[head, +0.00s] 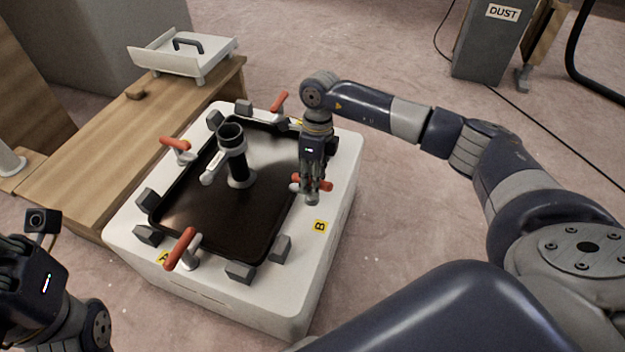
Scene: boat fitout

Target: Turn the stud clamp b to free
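Stud clamp b has a red handle (327,185) and stands at the right edge of the white base (318,262), by the yellow B label (320,226). My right gripper (312,186) points down over this clamp. Its fingers are at the handle, and red shows on both sides of them. The fingers hide the handle's middle, and I cannot tell whether they are closed on it. My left gripper (42,290) is at the lower left, away from the base; its fingertips cannot be made out.
A black tray (262,200) with a dark upright pipe (236,155) sits among grey blocks. Other red-handled clamps stand at the front (180,248), left (175,144) and back (279,101). A wooden bench (95,165) with a white handled lid (185,52) adjoins the left.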

